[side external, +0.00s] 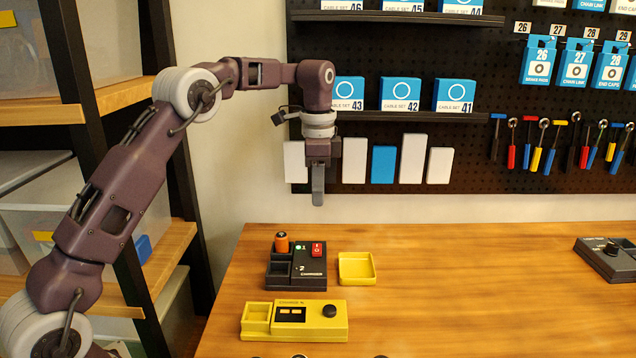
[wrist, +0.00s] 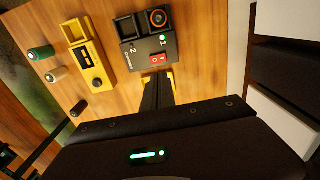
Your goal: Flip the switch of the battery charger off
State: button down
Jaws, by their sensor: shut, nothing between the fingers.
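The battery charger (side external: 295,280) is a dark box on the wooden table, left of centre. Its red switch (side external: 317,249) is on the upper right of its top; the switch also shows in the wrist view (wrist: 158,59). An orange-topped battery (side external: 281,243) stands in bay 1, where a green light shows beside the number. Bay 2 looks empty. My gripper (side external: 318,200) is shut and empty, pointing down well above the charger and apart from it. In the wrist view my fingers (wrist: 158,80) point toward the charger's switch side.
A small yellow tray (side external: 357,280) sits right of the charger. A yellow device (side external: 322,322) with a black knob lies in front of it. A dark device (side external: 607,262) is at the far right. Shelves with boxes stand behind. The table's middle is clear.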

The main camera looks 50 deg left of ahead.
aim_at(319, 251)
notch_tip(319, 251, up, 3)
jog(key=shift+f, duration=0.1)
dwell(0.3)
jog(key=f, duration=0.9)
jog(key=d+f, duration=0.1)
jog(key=f, duration=0.3)
jog(key=shift+s+f, duration=0.4)
